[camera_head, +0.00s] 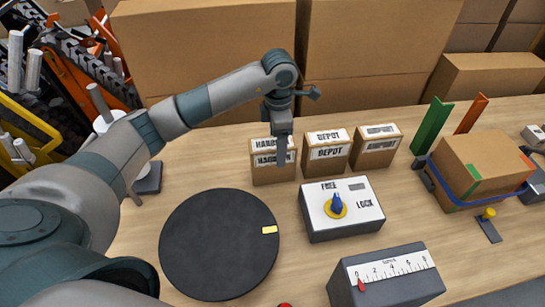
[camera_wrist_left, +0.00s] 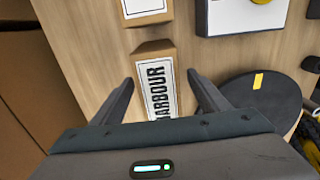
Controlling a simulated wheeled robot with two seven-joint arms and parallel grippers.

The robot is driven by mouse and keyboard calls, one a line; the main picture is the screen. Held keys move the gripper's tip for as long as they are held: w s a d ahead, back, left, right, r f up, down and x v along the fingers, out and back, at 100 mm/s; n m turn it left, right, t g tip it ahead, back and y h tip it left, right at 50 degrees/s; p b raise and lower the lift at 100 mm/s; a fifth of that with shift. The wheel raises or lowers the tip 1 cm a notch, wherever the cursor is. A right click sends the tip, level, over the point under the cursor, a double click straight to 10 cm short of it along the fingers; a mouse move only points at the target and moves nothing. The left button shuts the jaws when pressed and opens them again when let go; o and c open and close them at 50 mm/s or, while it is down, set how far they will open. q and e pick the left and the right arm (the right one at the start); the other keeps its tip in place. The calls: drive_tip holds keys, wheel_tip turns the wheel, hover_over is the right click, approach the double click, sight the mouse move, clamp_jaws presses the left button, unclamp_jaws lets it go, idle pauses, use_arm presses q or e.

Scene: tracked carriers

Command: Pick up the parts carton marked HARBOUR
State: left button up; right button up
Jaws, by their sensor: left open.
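The parts carton marked HARBOUR (camera_head: 268,176) is a small brown box with white labels. It stands on the wooden bench at the left end of a row of three cartons. In the left wrist view the HARBOUR carton (camera_wrist_left: 156,58) lies between the two fingers, its label partly hidden by the gripper's body. My left gripper (camera_head: 281,158) is open and points down at this carton, with a finger in front of its labels in the head view. In the left wrist view a gap shows on both sides between the carton and the fingertips of the gripper (camera_wrist_left: 160,78). My right gripper is out of view.
A DEPOT carton (camera_head: 328,166) stands close to the right, then a third carton (camera_head: 374,158). A FREE/LOCK box (camera_head: 322,225) with a blue knob and a black turntable (camera_head: 215,255) lie in front. Large cardboard boxes (camera_head: 205,50) stand behind.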

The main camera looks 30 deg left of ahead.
sight(265, 170)
use_arm(q)
drive_tip(key=shift+f, duration=0.55)
drive_tip(key=f+p, duration=0.1)
drive_tip(key=a+f+p, duration=0.1)
drive_tip(key=s+f+p, duration=0.1)
drive_tip(key=f, duration=0.1)
drive_tip(key=shift+a+f, duration=0.1)
drive_tip(key=shift+a, duration=0.05)
drive_tip(key=shift+w+f, duration=0.15)
drive_tip(key=shift+f, duration=0.35)
drive_tip(key=c, duration=1.5)
drive_tip(key=shift+r, duration=0.15)
